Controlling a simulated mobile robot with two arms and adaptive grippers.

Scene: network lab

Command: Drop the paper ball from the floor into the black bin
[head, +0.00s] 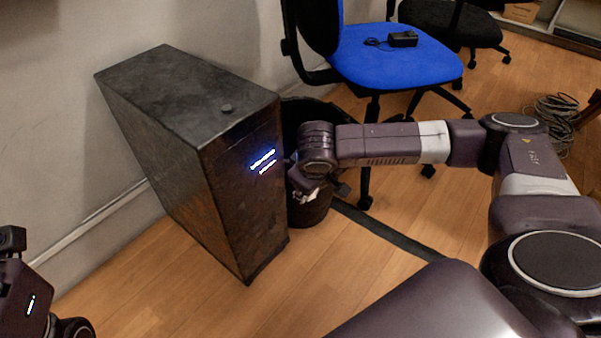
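The black bin (311,212) stands on the floor just right of the dark computer tower, partly hidden by the tower and my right arm. My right gripper (316,190) points down at the bin, in front of its near side in this view. A small white crumpled patch, which looks like the paper ball (309,197), shows between its fingers; most of it is hidden. I cannot tell whether it is over the opening or outside the wall. Part of my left arm shows at the lower left edge; its fingertips cannot be made out.
The computer tower (190,150) stands close left of the bin, against the wall. A blue chair (395,60) with a small black adapter (403,39) on it stands behind. Coiled cables (553,115) lie at the right. The wooden floor in front is clear.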

